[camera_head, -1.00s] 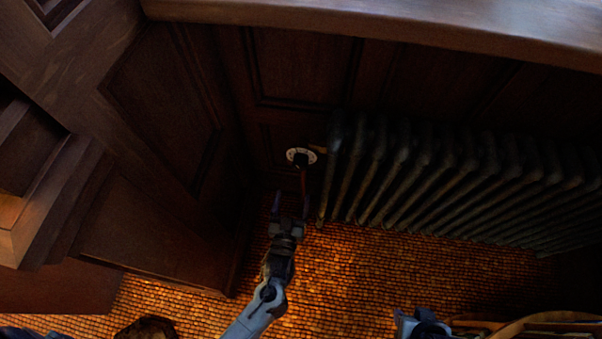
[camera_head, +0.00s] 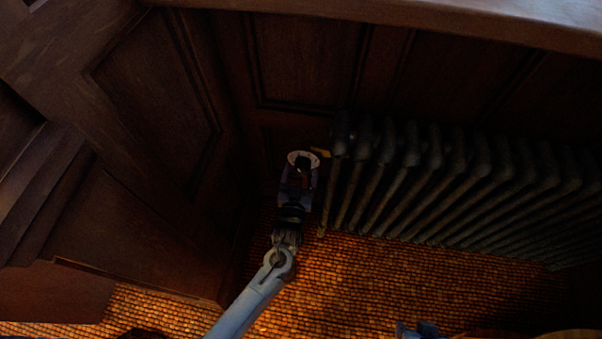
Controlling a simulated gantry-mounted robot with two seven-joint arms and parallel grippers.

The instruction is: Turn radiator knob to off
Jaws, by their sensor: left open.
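The radiator knob (camera_head: 303,160) is a round dial with a pale, marked ring and a dark centre, low by the dark panelled wall at the radiator's left end. My left gripper (camera_head: 299,175) is open and right at the knob, its two fingers pointing up to it and partly covering its lower part. Whether the fingers touch the knob cannot be told. The dial's markings are too small to read. The dark ribbed radiator (camera_head: 440,180) stands to the right of the knob. My right gripper is not clearly in view.
A brass-coloured pipe fitting (camera_head: 321,152) sits between knob and radiator. A wooden ledge (camera_head: 420,22) runs above. Wooden panelling (camera_head: 150,110) closes in on the left. The woven floor (camera_head: 370,285) is open in front of the radiator.

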